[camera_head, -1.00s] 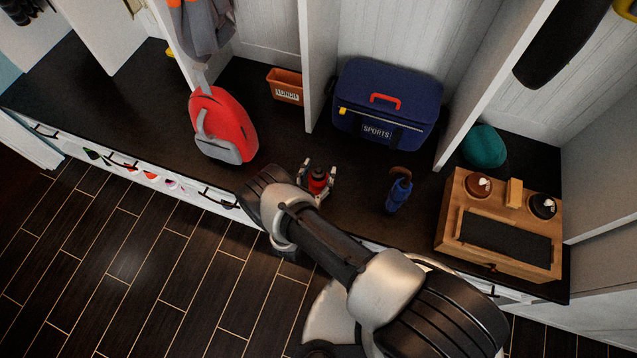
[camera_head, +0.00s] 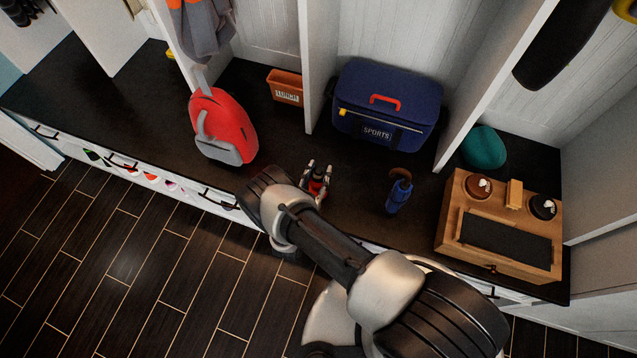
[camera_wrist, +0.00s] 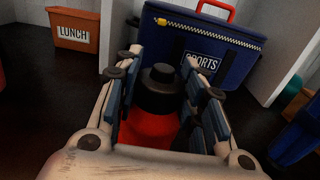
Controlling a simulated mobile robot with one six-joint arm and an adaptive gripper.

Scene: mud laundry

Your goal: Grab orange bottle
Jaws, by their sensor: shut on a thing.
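The bottle (camera_wrist: 148,127) looks red-orange with a black cap and stands upright between the fingers of my gripper (camera_wrist: 160,100) in the wrist view. My gripper is shut on it, with a blue-padded finger on each side. In the head view my gripper (camera_head: 318,176) is over the dark bench top, and only a small part of the bottle (camera_head: 317,186) shows between the fingers. My gripper hides the bottle's lower part in the wrist view. I cannot tell whether its base touches the bench.
A blue bottle (camera_head: 398,196) stands to the right. The navy sports bag (camera_head: 388,100) and orange lunch bin (camera_head: 285,86) are behind. A red backpack (camera_head: 222,125) is at left, and a wooden box (camera_head: 450,238) at right. White dividers (camera_head: 318,60) rise behind the bench.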

